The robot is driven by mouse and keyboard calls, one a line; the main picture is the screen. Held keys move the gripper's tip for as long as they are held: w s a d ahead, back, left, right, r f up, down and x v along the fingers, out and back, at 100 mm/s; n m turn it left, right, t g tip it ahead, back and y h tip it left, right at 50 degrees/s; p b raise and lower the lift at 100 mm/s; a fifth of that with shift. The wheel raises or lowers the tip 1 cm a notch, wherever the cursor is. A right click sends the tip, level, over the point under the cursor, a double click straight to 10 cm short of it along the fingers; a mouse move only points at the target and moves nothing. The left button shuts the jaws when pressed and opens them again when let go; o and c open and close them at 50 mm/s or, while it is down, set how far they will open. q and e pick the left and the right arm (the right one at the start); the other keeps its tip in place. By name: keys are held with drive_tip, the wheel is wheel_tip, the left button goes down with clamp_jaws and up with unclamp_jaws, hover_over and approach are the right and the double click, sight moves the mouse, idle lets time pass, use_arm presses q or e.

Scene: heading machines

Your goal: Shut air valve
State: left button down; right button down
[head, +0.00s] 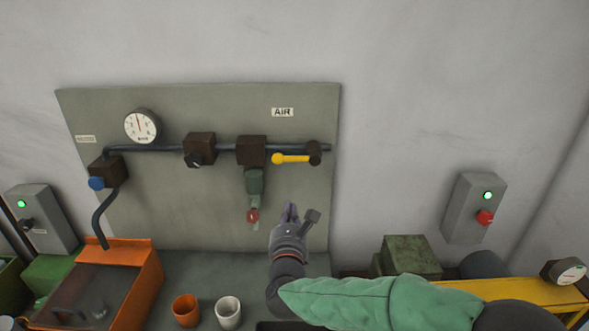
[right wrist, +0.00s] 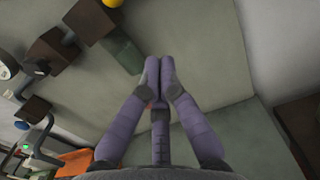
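The air valve has a yellow lever (head: 292,159) with a rounded end. It lies roughly level, just below the dark pipe, and its right end meets a dark brown valve body (head: 314,153). A white AIR label (head: 282,112) is above it on the grey-green panel. My right gripper (head: 290,212) is below the lever and apart from it, in front of the panel's lower part. In the right wrist view its purple fingers (right wrist: 160,62) come together at the tips with nothing visible between them. A yellow rounded piece (right wrist: 112,3) shows at that view's top edge. My left gripper is out of view.
A green filter unit (head: 254,182) with a red end (head: 253,215) hangs left of my right gripper. An orange machine cover (head: 140,275), an orange cup (head: 187,310) and a white cup (head: 228,312) stand below. A control box with a red knob (head: 484,217) is at right.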

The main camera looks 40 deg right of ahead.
sight(296, 159)
drive_tip(key=w+d+r+p, duration=0.1)
drive_tip(key=w+d+r, duration=0.3)
drive_tip(key=w+d, duration=0.2)
drive_tip(key=shift+w+d+r, duration=0.2)
drive_tip(key=shift+w+d, duration=0.2)
drive_tip(key=shift+w, duration=0.7)
